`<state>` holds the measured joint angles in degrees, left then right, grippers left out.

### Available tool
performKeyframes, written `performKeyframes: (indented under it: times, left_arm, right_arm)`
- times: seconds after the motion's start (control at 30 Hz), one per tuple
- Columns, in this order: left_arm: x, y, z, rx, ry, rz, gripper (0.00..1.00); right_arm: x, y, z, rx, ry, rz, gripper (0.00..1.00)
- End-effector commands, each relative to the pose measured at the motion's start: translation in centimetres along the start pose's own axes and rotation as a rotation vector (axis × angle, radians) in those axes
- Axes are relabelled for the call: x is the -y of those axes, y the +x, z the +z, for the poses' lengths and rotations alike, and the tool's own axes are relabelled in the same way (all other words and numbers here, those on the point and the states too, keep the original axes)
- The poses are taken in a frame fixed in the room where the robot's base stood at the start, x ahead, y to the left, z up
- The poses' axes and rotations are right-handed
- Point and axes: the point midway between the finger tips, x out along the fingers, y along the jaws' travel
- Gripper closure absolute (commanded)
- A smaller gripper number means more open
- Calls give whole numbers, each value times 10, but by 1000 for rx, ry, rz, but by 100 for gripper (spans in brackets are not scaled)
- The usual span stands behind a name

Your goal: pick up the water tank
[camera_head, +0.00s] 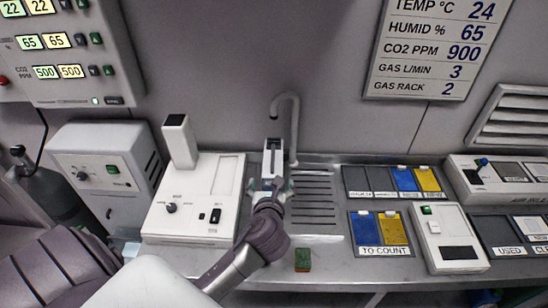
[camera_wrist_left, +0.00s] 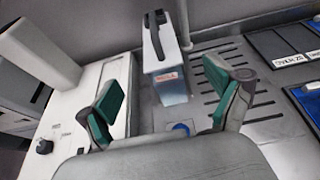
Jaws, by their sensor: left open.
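The water tank (camera_wrist_left: 171,89) is a pale, clear-sided upright box with a dark handle on top and a red-lettered label. In the left wrist view it stands beyond my open left gripper (camera_wrist_left: 165,105), between the lines of the two green-padded fingers and apart from both. In the head view the water tank (camera_head: 272,158) stands beside the drain grille, under the curved tap. My left gripper (camera_head: 270,188) is just in front of it there, its fingers partly hidden by my wrist. My right gripper is in neither view.
A white instrument with a column (camera_head: 190,205) stands close on the left. The tap (camera_head: 291,120) rises behind the tank. The slotted drain grille (camera_head: 312,200) lies to the right, then trays with blue and yellow cards (camera_head: 380,250).

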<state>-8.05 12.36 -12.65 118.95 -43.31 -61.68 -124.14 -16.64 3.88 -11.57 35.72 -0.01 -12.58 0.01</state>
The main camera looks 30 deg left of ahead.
Motion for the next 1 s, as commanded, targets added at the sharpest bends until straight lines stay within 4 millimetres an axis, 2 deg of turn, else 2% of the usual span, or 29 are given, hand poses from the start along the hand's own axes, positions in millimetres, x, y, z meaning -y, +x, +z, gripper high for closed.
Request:
performKeyframes:
  times: [0.17, 0.27, 0.4, 0.53, 0.67, 0.77, 0.87, 1.0]
  left_arm:
    - [1, 15, 2, 6, 19, 0, 8]
    - [0, 35, 3, 5, 16, 1, 8]
    - [0, 62, 3, 5, 14, 1, 8]
    - [1, 80, 2, 4, 14, 0, 8]
    - [1, 87, 2, 4, 13, -1, 8]
    - [1, 96, 6, 4, 12, 0, 8]
    - [1, 112, 10, 3, 12, 0, 8]
    - [1, 131, 8, 3, 13, 0, 8]
  right_arm:
    - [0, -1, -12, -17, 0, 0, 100]
    - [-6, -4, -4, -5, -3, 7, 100]
    - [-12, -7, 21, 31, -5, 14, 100]
    - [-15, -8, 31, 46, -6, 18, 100]
    - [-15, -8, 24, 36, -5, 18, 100]
    - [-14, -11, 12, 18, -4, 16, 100]
    - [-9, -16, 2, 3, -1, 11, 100]
    - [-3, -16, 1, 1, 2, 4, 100]
